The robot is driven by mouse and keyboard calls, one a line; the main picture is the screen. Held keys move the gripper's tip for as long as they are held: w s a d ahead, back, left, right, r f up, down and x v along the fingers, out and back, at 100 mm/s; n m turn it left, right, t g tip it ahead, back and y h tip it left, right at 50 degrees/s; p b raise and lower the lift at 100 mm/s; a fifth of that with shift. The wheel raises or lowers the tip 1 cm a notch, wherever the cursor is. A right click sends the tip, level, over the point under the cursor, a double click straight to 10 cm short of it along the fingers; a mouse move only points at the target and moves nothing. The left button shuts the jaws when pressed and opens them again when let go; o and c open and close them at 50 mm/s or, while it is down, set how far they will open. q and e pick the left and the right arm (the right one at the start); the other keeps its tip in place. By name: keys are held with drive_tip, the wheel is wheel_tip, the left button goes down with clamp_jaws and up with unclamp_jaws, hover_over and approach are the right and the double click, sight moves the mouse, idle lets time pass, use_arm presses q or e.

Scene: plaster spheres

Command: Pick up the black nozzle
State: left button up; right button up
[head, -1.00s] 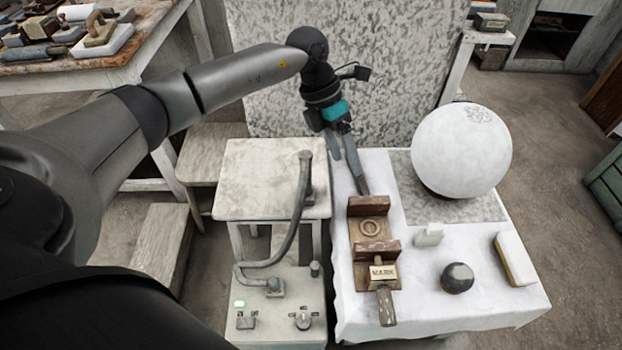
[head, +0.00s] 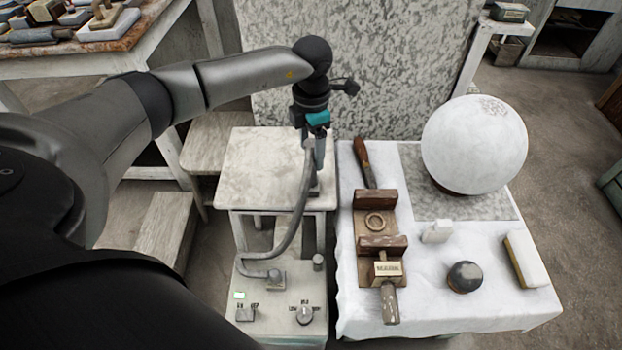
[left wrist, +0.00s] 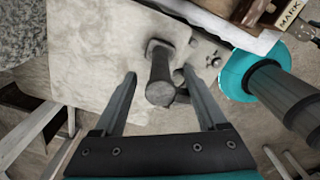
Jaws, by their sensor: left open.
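The black nozzle (left wrist: 160,80) is a dark grey upright cylinder near the edge of the pale stand (left wrist: 110,60). In the head view the nozzle (head: 315,187) is partly hidden behind its hose (head: 295,225) and my gripper. My left gripper (head: 318,158) points down over the stand at the nozzle's top. In the left wrist view my left gripper (left wrist: 159,76) is open, with the nozzle showing between its two fingertips. I cannot tell whether a finger touches it. My right gripper is not in view.
The hose runs to a low box (head: 282,308) with knobs and a green light.

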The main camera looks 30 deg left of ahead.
sight(311, 164)
use_arm(q)
drive_tip(key=shift+f, duration=0.35)
wheel_tip(311, 164, down, 3)
drive_tip(key=shift+b, duration=0.6)
drive_tip(key=shift+f, duration=0.65)
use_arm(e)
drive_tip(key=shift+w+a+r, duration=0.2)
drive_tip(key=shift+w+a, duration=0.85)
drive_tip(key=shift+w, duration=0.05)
use_arm(q)
clamp_jaws()
